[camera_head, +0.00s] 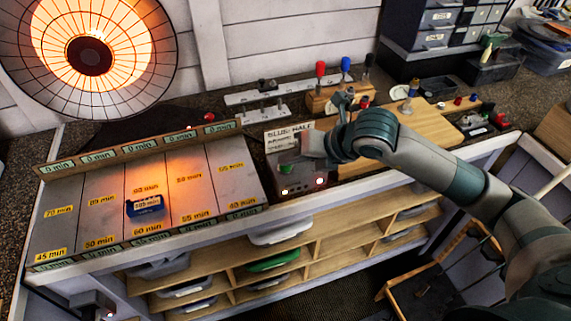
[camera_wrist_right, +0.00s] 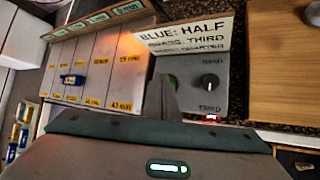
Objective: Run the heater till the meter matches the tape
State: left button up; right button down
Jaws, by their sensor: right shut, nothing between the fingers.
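The round heater (camera_head: 90,55) glows orange at the upper left, behind a wire guard. A grey control box (camera_head: 290,180) has a green button (camera_head: 284,169) and lit lights on its front. In the right wrist view the button (camera_wrist_right: 173,81) is partly behind my fingers, with a black knob (camera_wrist_right: 210,82) to its right. My right gripper (camera_head: 308,148) is shut and empty, its tips by the button; contact is unclear. A blue block (camera_head: 145,206) lies on the middle lane of the minute-marked board (camera_head: 90,228). A grey part at the lower left may be my left gripper (camera_head: 95,303). I cannot pick out the meter.
A card (camera_head: 288,136) reading "BLUE: HALF" stands behind the box. A rail with "0 min" labels (camera_head: 140,150) runs along the board's back. Red, blue and black-topped tools (camera_head: 345,68) and a wooden board (camera_head: 435,130) stand to the right. Shelves with bins lie below.

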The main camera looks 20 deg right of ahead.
aim_at(290, 169)
dwell(0.4)
jog(key=shift+r+p, duration=0.45)
jog(key=shift+r, duration=0.45)
notch_tip(290, 169, up, 5)
jog(key=p, duration=0.2)
jog(key=shift+p, duration=0.3)
dwell(0.7)
